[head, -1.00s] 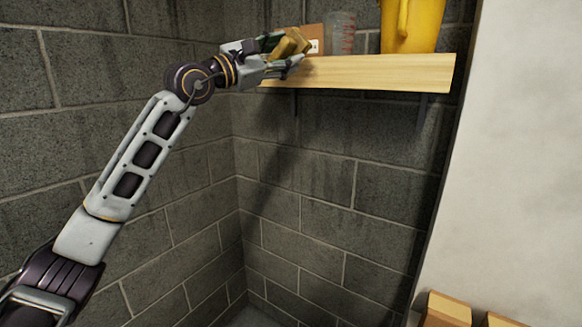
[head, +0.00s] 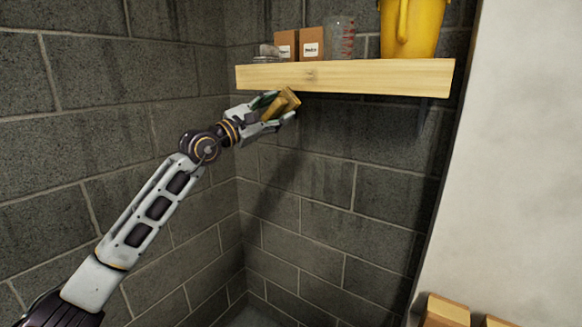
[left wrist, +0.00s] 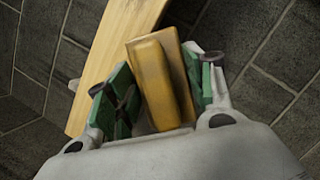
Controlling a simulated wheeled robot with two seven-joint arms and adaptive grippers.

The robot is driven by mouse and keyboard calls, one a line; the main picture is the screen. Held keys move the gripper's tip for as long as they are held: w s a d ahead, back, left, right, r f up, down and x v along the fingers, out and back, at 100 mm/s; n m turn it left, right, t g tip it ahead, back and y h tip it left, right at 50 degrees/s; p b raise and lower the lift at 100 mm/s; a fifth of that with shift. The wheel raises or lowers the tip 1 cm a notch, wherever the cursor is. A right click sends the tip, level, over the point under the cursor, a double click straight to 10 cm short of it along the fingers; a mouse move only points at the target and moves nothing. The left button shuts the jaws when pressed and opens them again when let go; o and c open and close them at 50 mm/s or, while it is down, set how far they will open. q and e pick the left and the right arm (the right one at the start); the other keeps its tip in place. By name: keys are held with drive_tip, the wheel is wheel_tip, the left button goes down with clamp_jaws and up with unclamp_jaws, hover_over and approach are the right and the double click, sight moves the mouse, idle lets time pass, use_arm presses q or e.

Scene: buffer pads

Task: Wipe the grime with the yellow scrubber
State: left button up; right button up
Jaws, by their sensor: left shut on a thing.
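My left gripper (head: 280,107) is shut on a yellow-brown block, the yellow scrubber (head: 283,104). The gripper is just below the front left part of the wooden shelf, in front of the wall. In the left wrist view the scrubber (left wrist: 162,82) sits between the green finger pads, with its long side tilted a little. The shelf board (left wrist: 108,60) shows behind it there. I cannot make out a distinct patch of grime; dark streaks run over the block wall (head: 330,150) below the shelf. My right gripper is not in view.
The wooden shelf (head: 380,78) holds a yellow pitcher (head: 412,25), a clear measuring container (head: 340,38), two brown labelled boxes (head: 311,42) and a small clear item at its left end. Cartons (head: 445,310) stand at the lower right. The space below the shelf is open.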

use_arm(q)
drive_tip(key=s+a+f+n+t+y, duration=0.1)
drive_tip(key=a+f+y, duration=0.15)
drive_tip(key=f, duration=0.85)
drive_tip(key=s+a+f+n+t+y, duration=0.1)
drive_tip(key=a+f+n+t+y, duration=0.15)
drive_tip(key=f, duration=0.85)
drive_tip(key=s+a+f+n+t+y, duration=0.1)
drive_tip(key=a+f, duration=0.2)
drive_tip(key=f, duration=0.9)
drive_tip(key=s+a+f+n+t+y, duration=0.1)
drive_tip(key=s+a+f+y, duration=0.3)
drive_tip(key=s+f, duration=0.6)
drive_tip(key=s+a+f+n+t+y, duration=0.1)
drive_tip(key=s+a+f+n+y, duration=0.3)
drive_tip(key=s+f, duration=0.6)
drive_tip(key=shift+a+f+y, duration=0.6)
drive_tip(key=shift+a+f, duration=0.25)
drive_tip(key=shift+f, duration=0.65)
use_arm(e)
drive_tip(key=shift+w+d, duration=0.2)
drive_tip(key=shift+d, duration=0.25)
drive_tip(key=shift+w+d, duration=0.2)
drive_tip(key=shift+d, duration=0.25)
use_arm(q)
drive_tip(key=shift+w+d, duration=0.1)
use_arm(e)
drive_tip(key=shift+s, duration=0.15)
